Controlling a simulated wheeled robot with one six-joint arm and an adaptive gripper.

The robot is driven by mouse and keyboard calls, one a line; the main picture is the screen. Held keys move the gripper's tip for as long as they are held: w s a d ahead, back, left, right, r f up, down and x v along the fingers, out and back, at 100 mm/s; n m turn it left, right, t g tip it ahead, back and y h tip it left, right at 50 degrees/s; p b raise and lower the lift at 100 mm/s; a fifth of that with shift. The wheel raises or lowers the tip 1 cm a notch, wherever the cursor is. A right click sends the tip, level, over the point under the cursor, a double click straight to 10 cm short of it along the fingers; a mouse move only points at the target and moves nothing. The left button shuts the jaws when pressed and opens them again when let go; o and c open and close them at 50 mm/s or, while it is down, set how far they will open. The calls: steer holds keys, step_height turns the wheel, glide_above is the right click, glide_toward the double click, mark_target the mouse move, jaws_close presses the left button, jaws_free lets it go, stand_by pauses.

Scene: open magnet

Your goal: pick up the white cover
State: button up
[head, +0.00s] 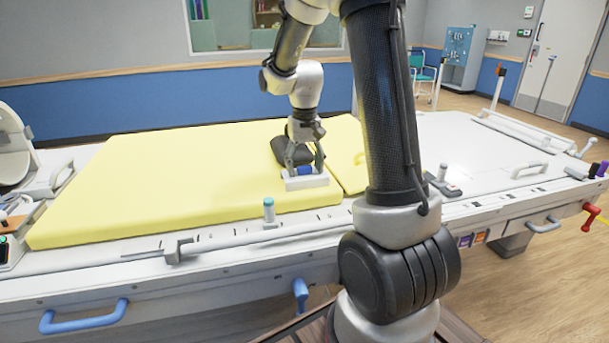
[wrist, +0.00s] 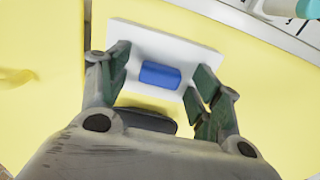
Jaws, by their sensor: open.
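The white cover (head: 306,183) is a flat white plate with a blue block-like grip (head: 305,171) on top. It lies on the yellow mattress near its front edge. In the wrist view the white plate (wrist: 190,47) sits slightly turned below the fingers, with the blue grip (wrist: 160,75) near its middle. My gripper (head: 304,168) is right above the cover, pointing down. In the wrist view my gripper (wrist: 158,78) is open, one finger on each side of the blue grip, with visible gaps. Whether the fingertips touch the white plate is unclear.
The yellow mattress (head: 150,180) is otherwise mostly bare. A small teal-capped bottle (head: 268,210) stands on the table's front ledge. A rail (head: 270,237) runs along the front.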

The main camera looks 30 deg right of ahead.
steer(key=c, duration=0.9)
steer(key=shift+c, duration=0.2)
